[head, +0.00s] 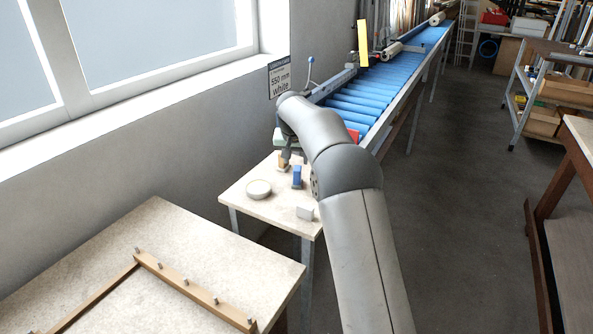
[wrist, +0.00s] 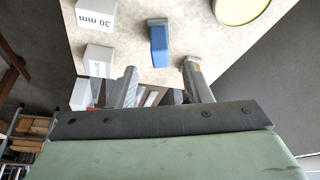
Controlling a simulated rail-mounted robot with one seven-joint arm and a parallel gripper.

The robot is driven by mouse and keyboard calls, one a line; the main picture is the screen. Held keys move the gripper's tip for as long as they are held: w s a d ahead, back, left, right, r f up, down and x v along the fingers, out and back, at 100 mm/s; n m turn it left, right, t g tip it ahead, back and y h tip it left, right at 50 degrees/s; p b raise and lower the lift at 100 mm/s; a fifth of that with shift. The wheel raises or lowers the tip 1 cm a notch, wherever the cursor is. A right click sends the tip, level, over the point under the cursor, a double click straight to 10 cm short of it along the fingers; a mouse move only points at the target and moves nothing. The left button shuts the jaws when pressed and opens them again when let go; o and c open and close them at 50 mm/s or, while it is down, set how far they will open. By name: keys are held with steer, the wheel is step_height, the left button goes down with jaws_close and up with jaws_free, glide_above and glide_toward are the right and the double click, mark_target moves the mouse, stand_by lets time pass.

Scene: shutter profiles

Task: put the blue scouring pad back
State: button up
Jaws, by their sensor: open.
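The blue scouring pad (head: 297,177) appears as a small blue block on the small pale table, between my gripper and a round dish. In the wrist view the pad (wrist: 160,48) has a greyish end and lies beyond the gap between my fingers. My gripper (wrist: 160,84) is open and empty, one finger to each side of the pad's line, apart from it. In the head view my gripper (head: 284,156) is over the far part of the small table, partly hidden by my arm.
The round dish (head: 258,189) and a white block (head: 305,212) stand on the small table (head: 240,207). The wrist view shows several white blocks, one labelled "30 mm" (wrist: 95,14). A blue roller conveyor (head: 375,85) runs behind. A wooden strip with pegs (head: 190,288) lies on the near table.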

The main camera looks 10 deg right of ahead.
steer(key=s+r+n+g, duration=0.1)
steer(key=s+r, duration=0.5)
steer(key=s, duration=0.6)
steer(key=s+f+g, duration=0.1)
steer(key=s+f, duration=0.2)
steer(key=s, duration=1)
steer(key=s+f+n, duration=0.1)
steer(key=s+f, duration=0.2)
steer(key=s, duration=1)
steer(key=s+d+f+n+g+y, duration=0.1)
steer(key=s+f, duration=0.2)
steer(key=s, duration=1)
steer(key=shift+f+g, duration=0.2)
steer(key=shift+g, duration=0.1)
